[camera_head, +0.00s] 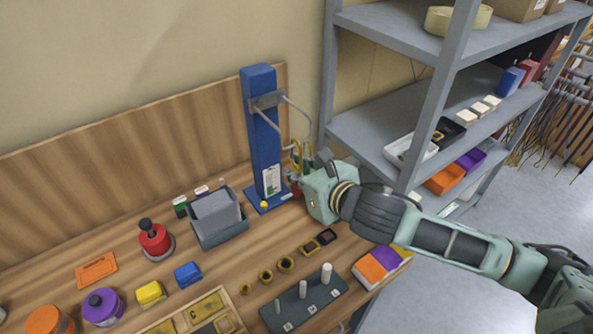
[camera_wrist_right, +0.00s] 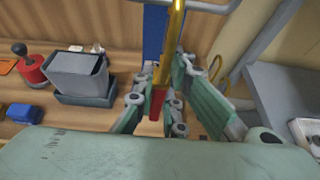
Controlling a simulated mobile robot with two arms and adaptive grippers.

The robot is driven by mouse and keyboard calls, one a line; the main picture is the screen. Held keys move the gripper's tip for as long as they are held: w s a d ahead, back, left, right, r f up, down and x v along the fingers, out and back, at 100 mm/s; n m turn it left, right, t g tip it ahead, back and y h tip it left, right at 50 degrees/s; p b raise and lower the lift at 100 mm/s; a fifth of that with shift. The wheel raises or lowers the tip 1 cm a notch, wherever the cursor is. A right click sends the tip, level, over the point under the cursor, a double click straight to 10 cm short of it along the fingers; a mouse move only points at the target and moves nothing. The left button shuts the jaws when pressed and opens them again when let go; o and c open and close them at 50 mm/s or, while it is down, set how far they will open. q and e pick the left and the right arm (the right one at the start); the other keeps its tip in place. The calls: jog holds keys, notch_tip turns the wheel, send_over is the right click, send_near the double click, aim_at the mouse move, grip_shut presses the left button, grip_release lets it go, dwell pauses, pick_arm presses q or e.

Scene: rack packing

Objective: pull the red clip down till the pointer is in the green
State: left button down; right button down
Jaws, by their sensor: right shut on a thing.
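A blue post (camera_head: 258,125) stands on the bench with a grey bracket (camera_head: 268,101) near its top. A white scale card (camera_head: 271,180) is on the lower front of the post; its pointer and green band are too small to read. My right gripper (camera_head: 299,178) is beside the post on its right, low down. In the right wrist view its fingers are shut around the red clip (camera_wrist_right: 157,104), which hangs below a yellow strip (camera_wrist_right: 169,55). In the head view the fingers mostly hide the clip. My left gripper is not in view.
A grey bin (camera_head: 220,232) stands left of the post, and a red knobbed pot (camera_head: 155,240) further left. A pegboard (camera_head: 305,300) and an orange-and-purple box (camera_head: 383,264) lie at the front. A grey shelf rack (camera_head: 385,135) stands close on the right.

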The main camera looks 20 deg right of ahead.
dwell(0.3)
jog(key=c, duration=1.7)
grip_release()
jog(key=shift+r, duration=0.15)
jog(key=v, duration=0.7)
jog(key=shift+s+d, duration=0.1)
jog(key=shift+s, duration=0.1)
